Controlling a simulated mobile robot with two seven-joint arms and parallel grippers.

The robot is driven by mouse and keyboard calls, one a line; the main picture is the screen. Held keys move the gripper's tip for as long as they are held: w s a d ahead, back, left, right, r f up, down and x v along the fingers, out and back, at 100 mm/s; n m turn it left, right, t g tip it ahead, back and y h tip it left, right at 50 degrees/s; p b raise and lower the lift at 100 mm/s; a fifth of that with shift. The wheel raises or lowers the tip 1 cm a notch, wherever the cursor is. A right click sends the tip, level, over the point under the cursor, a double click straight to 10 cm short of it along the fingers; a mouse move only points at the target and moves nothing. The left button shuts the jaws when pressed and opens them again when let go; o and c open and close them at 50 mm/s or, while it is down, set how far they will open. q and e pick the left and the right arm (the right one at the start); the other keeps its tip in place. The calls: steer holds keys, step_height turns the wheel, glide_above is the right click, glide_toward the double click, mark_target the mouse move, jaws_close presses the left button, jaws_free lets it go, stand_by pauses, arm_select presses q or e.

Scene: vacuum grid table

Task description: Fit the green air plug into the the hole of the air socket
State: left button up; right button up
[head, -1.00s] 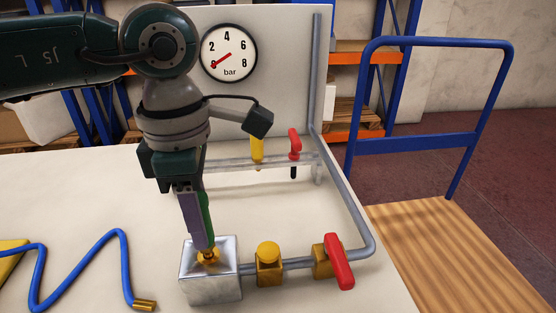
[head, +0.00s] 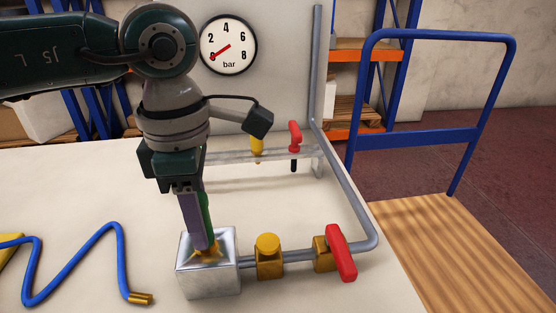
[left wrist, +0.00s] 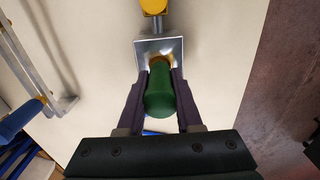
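The green air plug (head: 207,212) is upright between the fingers of my left gripper (head: 202,247), partly hidden by them in the head view. In the left wrist view the fingers lie against both sides of the green plug (left wrist: 160,95). The air socket is a silver block (head: 208,282) on the table with brass at its top; it also shows in the left wrist view (left wrist: 148,46). The plug's lower end is at the brass on the block's top. The fingers hide the hole, so I cannot tell how deep it sits. My right gripper is not in view.
A pipe (head: 350,200) with a yellow-brass fitting (head: 268,258) and a red-handled valve (head: 341,254) runs right from the block. A blue hose (head: 75,262) lies at left. A gauge (head: 228,44) reading about 0 is on the back panel. Bare table lies behind the socket.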

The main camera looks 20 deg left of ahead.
arm_select(q)
steer(key=o, duration=0.5)
step_height(320, 180, up, 10)
stand_by(0.5)
